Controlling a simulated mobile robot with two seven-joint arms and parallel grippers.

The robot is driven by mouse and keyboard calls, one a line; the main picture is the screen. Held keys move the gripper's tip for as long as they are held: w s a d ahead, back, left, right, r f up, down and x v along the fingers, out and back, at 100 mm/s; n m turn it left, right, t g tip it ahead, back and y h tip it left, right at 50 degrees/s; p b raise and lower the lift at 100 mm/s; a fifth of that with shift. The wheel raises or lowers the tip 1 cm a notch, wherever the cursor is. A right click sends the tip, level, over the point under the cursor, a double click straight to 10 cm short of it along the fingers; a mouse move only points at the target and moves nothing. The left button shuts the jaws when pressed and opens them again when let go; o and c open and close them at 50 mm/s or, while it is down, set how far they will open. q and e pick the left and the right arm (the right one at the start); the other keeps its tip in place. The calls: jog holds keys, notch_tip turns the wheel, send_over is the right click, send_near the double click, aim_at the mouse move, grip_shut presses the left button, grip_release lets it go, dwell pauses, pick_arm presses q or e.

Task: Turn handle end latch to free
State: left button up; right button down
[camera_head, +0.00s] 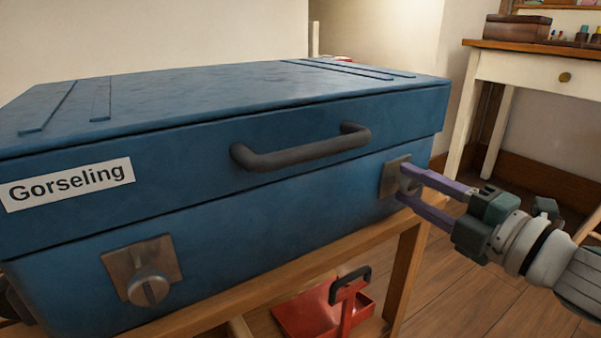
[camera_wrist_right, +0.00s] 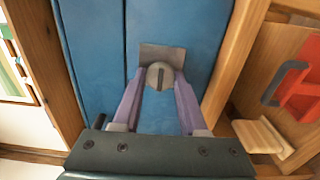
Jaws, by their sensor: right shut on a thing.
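The right latch (camera_head: 392,167) is between the fingers of my right gripper (camera_head: 405,183). In the right wrist view the purple fingers (camera_wrist_right: 158,92) are shut on both sides of its round knob (camera_wrist_right: 153,72), whose dark slot runs nearly up and down in that picture. The left latch (camera_head: 148,288) is untouched. My left gripper is not in view.
The trunk rests on a wooden stand (camera_head: 408,262). A red thing with a black handle (camera_head: 322,308) is below. A white table (camera_head: 520,68) with a brown box (camera_head: 517,28) stands at the back right. Wooden floor is open on the right.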

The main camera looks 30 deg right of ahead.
jog(key=shift+c, duration=2.4)
grip_release()
jog(key=shift+s, duration=0.35)
jog(key=s+p, duration=0.2)
jog(key=s, duration=0.7)
jog(key=shift+d+p, duration=0.35)
jog(key=shift+d, duration=0.1)
jog(key=shift+s, duration=0.1)
